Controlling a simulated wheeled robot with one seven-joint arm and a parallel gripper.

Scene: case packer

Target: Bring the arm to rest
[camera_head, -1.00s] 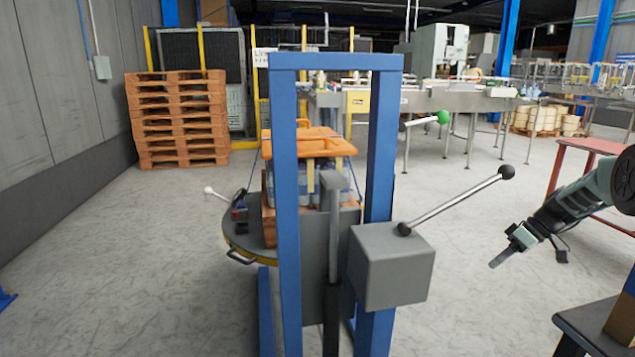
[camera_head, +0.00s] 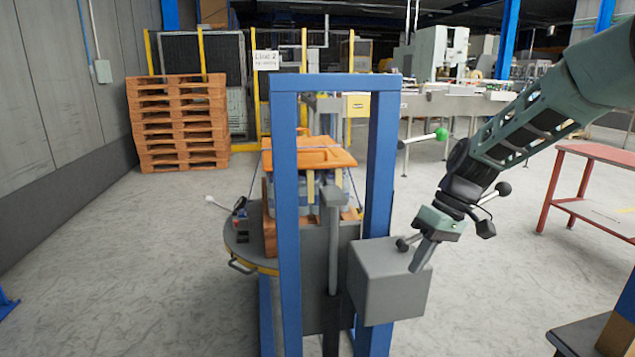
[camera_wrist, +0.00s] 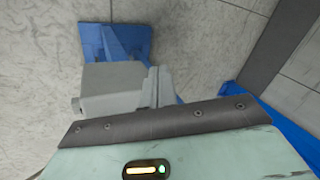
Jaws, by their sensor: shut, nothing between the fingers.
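My gripper (camera_head: 422,254) is at the centre right of the head view, with its fingers pointing down. The fingers are shut and hold nothing. In that view they overlap the right side of a grey box (camera_head: 385,290) on the blue frame (camera_head: 383,170). I cannot tell whether they touch it. In the wrist view my gripper (camera_wrist: 158,78) shows above a dark edge, with the grey box (camera_wrist: 112,76) beside it and the floor below. A lever with black knobs (camera_head: 503,188) on the box is partly hidden behind my gripper.
A round table (camera_head: 240,250) with an orange-topped load (camera_head: 310,152) stands behind the frame. A green-knobbed lever (camera_head: 440,135) is further back. A red table (camera_head: 600,153) is at the right, and stacked pallets (camera_head: 177,120) are at the back left. Floor between frame and red table is open.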

